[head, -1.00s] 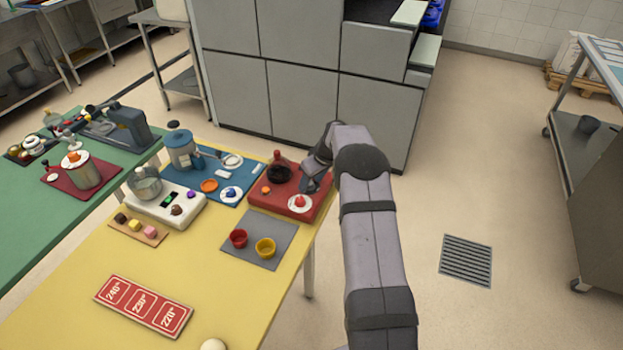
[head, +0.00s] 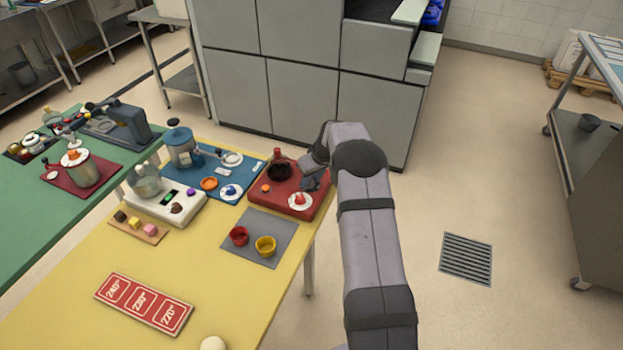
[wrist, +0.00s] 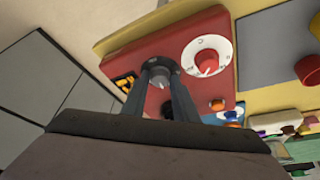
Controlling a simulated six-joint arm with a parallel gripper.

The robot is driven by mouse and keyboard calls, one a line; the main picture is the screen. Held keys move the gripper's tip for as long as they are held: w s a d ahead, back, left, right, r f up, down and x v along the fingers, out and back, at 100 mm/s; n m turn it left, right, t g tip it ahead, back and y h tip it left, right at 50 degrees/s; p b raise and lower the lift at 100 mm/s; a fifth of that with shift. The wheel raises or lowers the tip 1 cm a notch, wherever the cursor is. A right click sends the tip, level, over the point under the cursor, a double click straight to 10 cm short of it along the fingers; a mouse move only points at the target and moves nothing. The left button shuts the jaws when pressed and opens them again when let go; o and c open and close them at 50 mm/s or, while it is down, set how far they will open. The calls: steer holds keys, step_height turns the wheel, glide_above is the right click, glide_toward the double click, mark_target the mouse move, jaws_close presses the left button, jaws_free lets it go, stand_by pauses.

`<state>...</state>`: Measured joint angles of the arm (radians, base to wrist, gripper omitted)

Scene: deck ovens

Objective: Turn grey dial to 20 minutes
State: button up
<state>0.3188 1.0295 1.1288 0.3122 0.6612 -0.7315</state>
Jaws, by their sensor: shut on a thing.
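A red box (head: 262,203) stands at the right end of the yellow table; it also shows in the wrist view (wrist: 125,47). On it is a grey dial (wrist: 159,80), seen in the wrist view between my fingers. My gripper (wrist: 161,66) is shut on this dial, one finger on each side. In the head view my gripper (head: 311,182) is at the right side of the red box, and it hides the grey dial. The minute marks around the grey dial cannot be read. A white dial with a red knob (wrist: 206,61) is beside it, apart from my fingers.
A grey mat (head: 262,229) with a red cup (head: 239,236) and a yellow cup (head: 265,247) lies in front. A blue board (head: 222,172) is to the left. Open floor lies to the right.

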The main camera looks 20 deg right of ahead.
steer(key=m+h, duration=0.1)
steer(key=m, duration=0.2)
steer(key=shift+a, duration=0.2)
steer(key=m+h+b, duration=0.1)
steer(key=m, duration=0.2)
steer(key=shift+a+f, duration=0.1)
steer(key=shift+f, duration=0.05)
steer(key=m+b, duration=0.1)
steer(key=m+h+b, duration=0.1)
steer(key=m+b, duration=0.1)
steer(key=shift+w+a+f+g+h, duration=0.1)
steer(key=shift+g+h, duration=0.2)
steer(key=shift+a+m+g+h+b, duration=0.1)
steer(key=shift+m+g+h+b, duration=0.35)
steer(key=shift+m+b, duration=0.9)
steer(key=shift+r+m+p, duration=0.2)
steer(key=shift+m+p, duration=0.1)
steer(key=shift+m, duration=0.15)
steer(key=o, duration=1)
steer(key=shift+r, duration=0.1)
